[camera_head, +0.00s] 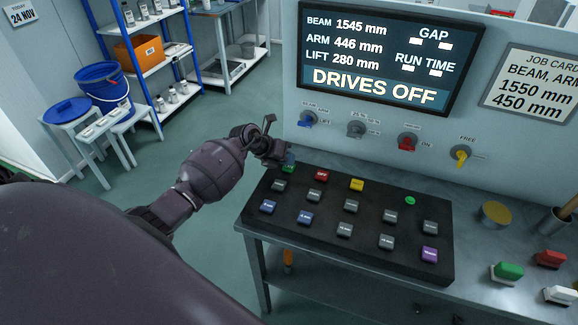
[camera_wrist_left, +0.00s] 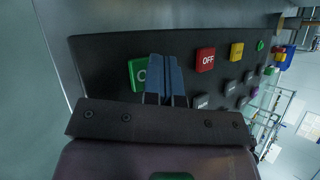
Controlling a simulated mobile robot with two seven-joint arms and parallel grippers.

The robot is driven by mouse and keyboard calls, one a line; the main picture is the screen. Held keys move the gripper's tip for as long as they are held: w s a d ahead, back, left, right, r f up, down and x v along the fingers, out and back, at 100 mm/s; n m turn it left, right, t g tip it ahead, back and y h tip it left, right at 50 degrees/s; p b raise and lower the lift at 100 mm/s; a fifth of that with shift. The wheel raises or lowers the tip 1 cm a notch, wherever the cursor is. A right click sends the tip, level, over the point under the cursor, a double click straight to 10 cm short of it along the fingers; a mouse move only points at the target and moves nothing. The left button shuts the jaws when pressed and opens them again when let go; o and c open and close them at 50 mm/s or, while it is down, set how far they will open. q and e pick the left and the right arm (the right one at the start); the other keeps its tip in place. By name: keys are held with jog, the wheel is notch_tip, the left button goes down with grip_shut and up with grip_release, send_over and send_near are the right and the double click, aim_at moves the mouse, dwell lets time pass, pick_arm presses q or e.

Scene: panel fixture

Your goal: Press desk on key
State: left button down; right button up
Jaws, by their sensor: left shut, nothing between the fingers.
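The black key desk (camera_head: 385,233) lies on the metal bench and carries several coloured keys. The green ON key (camera_head: 288,168) is at its far left corner, partly hidden by my left gripper. In the left wrist view the green key (camera_wrist_left: 138,75) shows just left of the blue fingertips, its label partly covered. My left gripper (camera_head: 290,157) is shut and empty, with its tips at or just above the green key; I cannot tell whether they touch. It also shows in the left wrist view (camera_wrist_left: 165,78). The red OFF key (camera_head: 321,176) is to the right. My right gripper is not in view.
A screen (camera_head: 388,50) reads DRIVES OFF. Below it are several wall knobs, one of them yellow (camera_head: 461,156). A job card (camera_head: 534,88) hangs at upper right.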

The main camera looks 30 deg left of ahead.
pick_arm(q)
jog(key=shift+f, duration=0.15)
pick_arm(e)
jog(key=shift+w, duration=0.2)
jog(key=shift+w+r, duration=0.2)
pick_arm(q)
jog(key=shift+r+p, duration=0.55)
jog(key=shift+r, duration=0.4)
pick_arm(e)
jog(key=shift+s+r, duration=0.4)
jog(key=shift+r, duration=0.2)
